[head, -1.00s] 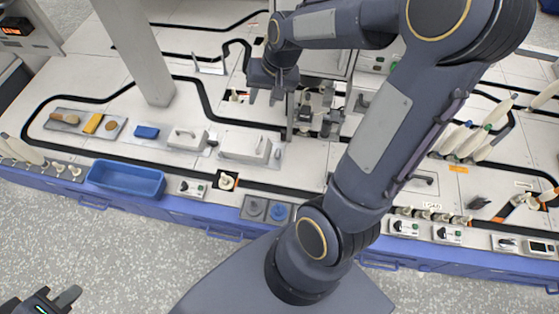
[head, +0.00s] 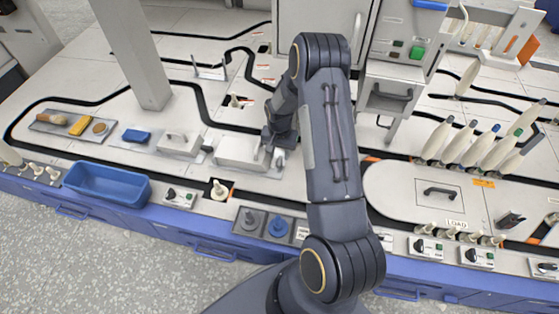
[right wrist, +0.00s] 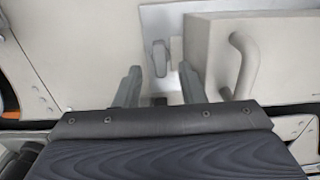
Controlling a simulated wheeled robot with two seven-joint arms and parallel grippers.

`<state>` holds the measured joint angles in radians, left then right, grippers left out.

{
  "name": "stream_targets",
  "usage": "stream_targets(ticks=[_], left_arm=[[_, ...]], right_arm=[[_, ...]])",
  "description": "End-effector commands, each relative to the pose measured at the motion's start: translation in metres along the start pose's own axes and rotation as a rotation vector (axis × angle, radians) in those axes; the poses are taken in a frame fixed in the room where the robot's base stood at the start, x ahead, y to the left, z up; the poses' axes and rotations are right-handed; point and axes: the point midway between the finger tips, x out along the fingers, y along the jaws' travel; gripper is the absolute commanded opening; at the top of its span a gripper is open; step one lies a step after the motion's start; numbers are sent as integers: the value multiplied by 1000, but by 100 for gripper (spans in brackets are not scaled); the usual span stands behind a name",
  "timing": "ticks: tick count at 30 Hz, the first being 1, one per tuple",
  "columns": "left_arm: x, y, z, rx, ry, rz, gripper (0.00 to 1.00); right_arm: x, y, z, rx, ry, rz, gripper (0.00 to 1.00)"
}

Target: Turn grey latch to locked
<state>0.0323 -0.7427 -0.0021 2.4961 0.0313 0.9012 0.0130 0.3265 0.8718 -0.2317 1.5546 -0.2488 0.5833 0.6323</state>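The grey latch (right wrist: 159,52) shows in the right wrist view as a small upright lever on a bare metal plate (right wrist: 157,18), beside a pale box cover (right wrist: 218,50) with a bar handle. My right gripper (right wrist: 160,71) is open and empty, one finger on each side of the latch's line. The latch's lower end is near the fingertips; I cannot tell whether they touch. In the head view my right gripper (head: 275,150) is at the right end of the box cover (head: 238,153) and hides most of the latch area. My left gripper is out of view.
A second pale cover (head: 180,145), a blue block (head: 136,136) and a brush tray (head: 50,126) lie to the left. A blue bin (head: 105,183) stands at the front edge. A cabinet (head: 318,50) stands behind, and upright bobbins (head: 465,145) stand right.

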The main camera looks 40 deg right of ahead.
Motion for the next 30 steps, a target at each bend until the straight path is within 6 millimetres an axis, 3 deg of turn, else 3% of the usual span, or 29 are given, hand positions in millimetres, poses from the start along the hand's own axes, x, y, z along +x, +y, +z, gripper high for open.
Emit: stream_targets(ticks=[1,6,16,24,30], left_arm=[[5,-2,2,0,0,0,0],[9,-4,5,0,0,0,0],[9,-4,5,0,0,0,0],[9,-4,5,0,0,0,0],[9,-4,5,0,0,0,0]], right_arm=[[11,0,1,-1,-2,1,36],[27,0,0,0,0,-1,36],[30,0,0,-1,0,-1,36],[30,0,0,-1,0,-1,2],[29,0,0,1,0,-1,0]])
